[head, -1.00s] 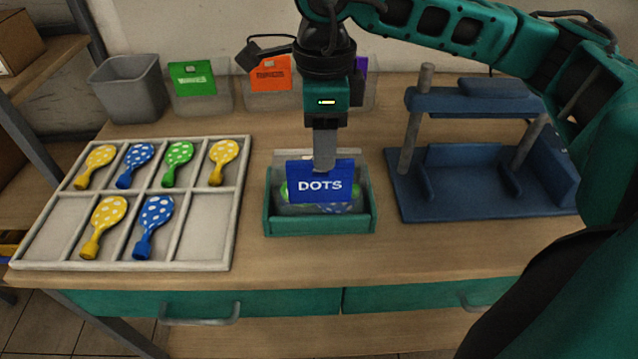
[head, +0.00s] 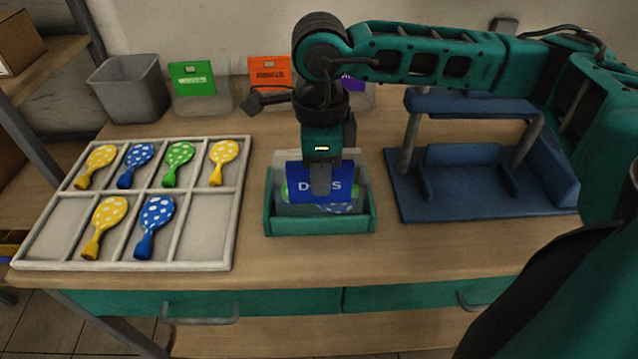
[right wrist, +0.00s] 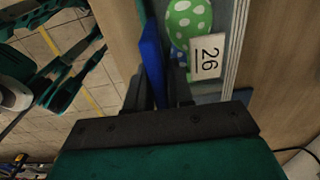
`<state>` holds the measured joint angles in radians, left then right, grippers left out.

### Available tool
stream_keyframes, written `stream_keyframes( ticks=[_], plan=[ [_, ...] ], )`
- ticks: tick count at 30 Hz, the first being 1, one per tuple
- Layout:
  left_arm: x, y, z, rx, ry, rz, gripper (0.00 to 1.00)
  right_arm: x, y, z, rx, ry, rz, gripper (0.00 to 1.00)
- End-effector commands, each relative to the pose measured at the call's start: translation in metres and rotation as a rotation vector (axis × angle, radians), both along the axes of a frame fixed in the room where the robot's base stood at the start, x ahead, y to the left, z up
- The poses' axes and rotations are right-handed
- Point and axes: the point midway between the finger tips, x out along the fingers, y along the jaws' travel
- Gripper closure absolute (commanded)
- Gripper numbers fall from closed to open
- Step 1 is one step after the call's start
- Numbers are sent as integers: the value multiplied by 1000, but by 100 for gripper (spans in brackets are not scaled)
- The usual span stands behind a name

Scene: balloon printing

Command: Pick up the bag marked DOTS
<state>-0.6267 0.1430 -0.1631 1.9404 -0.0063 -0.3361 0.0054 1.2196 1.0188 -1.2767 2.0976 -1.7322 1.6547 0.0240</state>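The bag marked DOTS (head: 297,186) stands upright in a green open-topped holder (head: 318,227) on the table. It has a blue header card and clear sides, with balloons inside. My right gripper (head: 320,190) is lowered over the card, and its near finger hides the middle of the word. In the right wrist view, the blue card (right wrist: 152,62) shows edge-on between the two fingers (right wrist: 158,95), which look apart. A green dotted balloon (right wrist: 188,20) and a white tag reading 26 (right wrist: 207,57) are beside it. My left gripper is not in view.
A sectioned tray (head: 205,225) with several dotted balloons lies at left. A blue stand (head: 470,190) is close at right. Behind are a grey bin (head: 128,88) and bins with green (head: 193,78) and orange (head: 268,70) cards.

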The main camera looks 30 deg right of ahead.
Motion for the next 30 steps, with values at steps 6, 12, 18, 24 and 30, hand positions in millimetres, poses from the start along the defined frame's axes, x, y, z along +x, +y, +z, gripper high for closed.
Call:
stream_keyframes(
  ticks=[6, 12, 18, 24, 30],
  plan=[
    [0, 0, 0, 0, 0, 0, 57, 0, 0, 0, 0, 0, 0, 100],
    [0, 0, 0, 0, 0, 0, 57, 0, 0, 0, 0, 0, 0, 100],
    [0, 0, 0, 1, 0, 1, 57, 0, 0, 1, 0, 0, 0, 100],
    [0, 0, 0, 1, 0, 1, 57, 1, 0, 4, 1, -2, 0, 100],
    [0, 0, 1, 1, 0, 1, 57, 1, 0, 23, 1, -4, -1, 100]
  ],
)
